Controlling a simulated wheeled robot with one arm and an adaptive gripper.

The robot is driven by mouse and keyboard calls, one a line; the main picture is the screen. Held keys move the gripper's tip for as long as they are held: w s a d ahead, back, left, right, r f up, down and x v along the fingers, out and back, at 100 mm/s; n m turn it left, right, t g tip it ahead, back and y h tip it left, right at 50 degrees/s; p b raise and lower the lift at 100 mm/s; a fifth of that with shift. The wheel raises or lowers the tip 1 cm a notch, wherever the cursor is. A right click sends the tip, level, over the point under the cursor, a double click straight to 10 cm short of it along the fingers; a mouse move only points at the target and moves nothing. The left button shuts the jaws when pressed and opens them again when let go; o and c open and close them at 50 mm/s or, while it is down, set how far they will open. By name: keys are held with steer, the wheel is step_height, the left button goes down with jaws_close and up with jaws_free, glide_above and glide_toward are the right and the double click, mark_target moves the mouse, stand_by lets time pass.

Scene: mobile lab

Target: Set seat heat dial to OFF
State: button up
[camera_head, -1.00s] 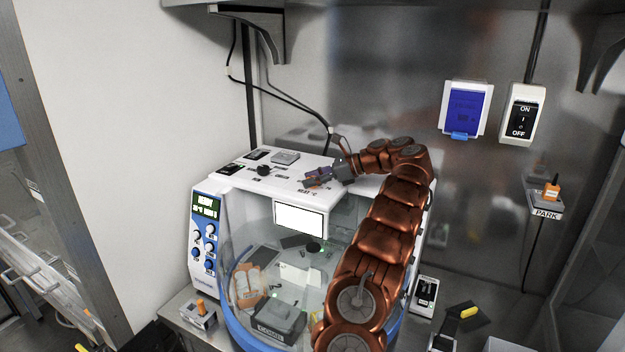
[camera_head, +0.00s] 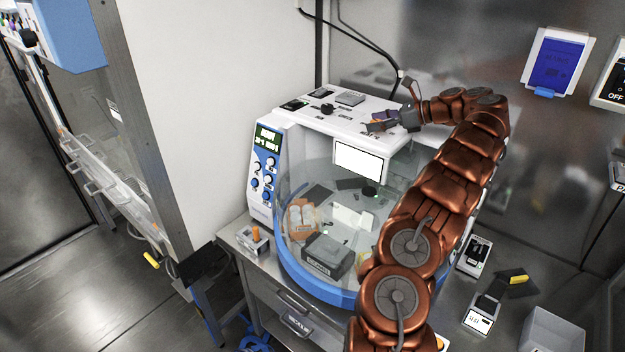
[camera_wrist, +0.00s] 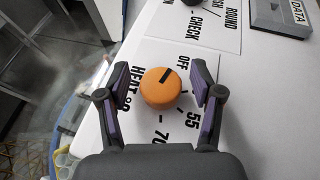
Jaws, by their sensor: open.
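The orange heat dial (camera_wrist: 164,88) sits on a white label plate on top of the machine. The plate is marked HEAT, OFF, 55, 70 and 80. The dial's black mark slants up and right, toward the word OFF. My gripper (camera_wrist: 160,68) is open, with one dark finger on each side of the dial and visible gaps between. In the head view my gripper (camera_head: 381,122) is at the top of the white machine (camera_head: 378,108), and the dial is hidden or too small to make out there.
A second plate with a black knob (camera_wrist: 192,1) and a grey DATA block (camera_wrist: 283,15) lie beyond the dial. The clear drum with a blue rim (camera_head: 318,285) stands at the machine's front. A blue wall panel (camera_head: 556,62) is at right.

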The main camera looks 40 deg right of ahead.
steer(key=shift+a+m+t+h, duration=0.1)
steer(key=shift+m+t+h, duration=0.3)
steer(key=shift+m+h, duration=0.2)
steer(key=shift+m+h, duration=0.4)
steer(key=shift+m+t+h+b, duration=0.5)
steer(key=shift+m+h+b, duration=0.1)
steer(key=shift+h, duration=0.1)
steer(key=shift+f+m+h+b, duration=0.1)
steer(key=shift+m+h+b, duration=0.7)
steer(key=shift+h+b, duration=0.1)
steer(key=m+h+b, duration=0.1)
steer(key=h+b, duration=0.1)
steer(key=shift+f+m+b, duration=0.2)
steer(key=shift+m+b, duration=0.15)
steer(key=shift+m, duration=0.05)
steer(key=m+h+b, duration=0.1)
steer(key=b, duration=0.2)
steer(key=shift+h+b, duration=0.35)
steer(key=shift+h, duration=0.05)
steer(key=m+h+b, duration=0.2)
steer(key=b, duration=0.5)
steer(key=shift+d+b, duration=0.2)
steer(key=shift+b, duration=0.2)
